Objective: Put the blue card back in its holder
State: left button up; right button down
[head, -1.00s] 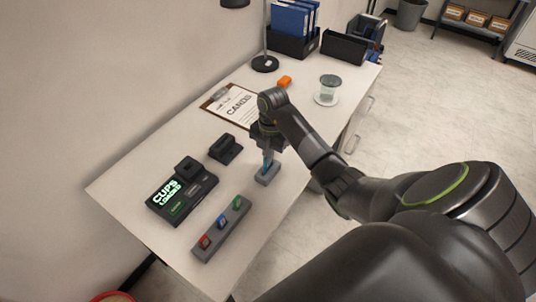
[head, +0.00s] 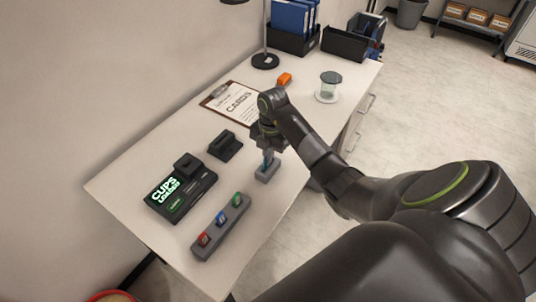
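Whether the fingers are shut on the card or slightly apart is not clear. My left gripper is out of view.
A long grey rack (head: 221,226) with red, blue and green pieces stands in front. A black device with a lit "CUPS LOADED" screen (head: 167,189), a black stand (head: 225,145), a clipboard (head: 232,105), an orange block (head: 284,79) and a lidded jar (head: 329,84) stand around.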

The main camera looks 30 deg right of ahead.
jog(key=shift+f, duration=0.1)
jog(key=c, duration=1.6)
grip_release()
jog(key=shift+r, duration=0.3)
jog(key=r, duration=0.4)
jog(key=shift+w+d+r, duration=0.2)
jog(key=shift+d+r, duration=0.15)
jog(key=shift+r, duration=0.05)
jog(key=r+p, duration=0.5)
jog(key=r, duration=0.1)
jog(key=r+p, duration=0.6)
jog(key=d+r+p, duration=0.1)
jog(key=r+p, duration=0.4)
jog(key=shift+w+d+r, duration=0.1)
jog(key=shift+w+r, duration=0.1)
jog(key=shift+r, duration=0.2)
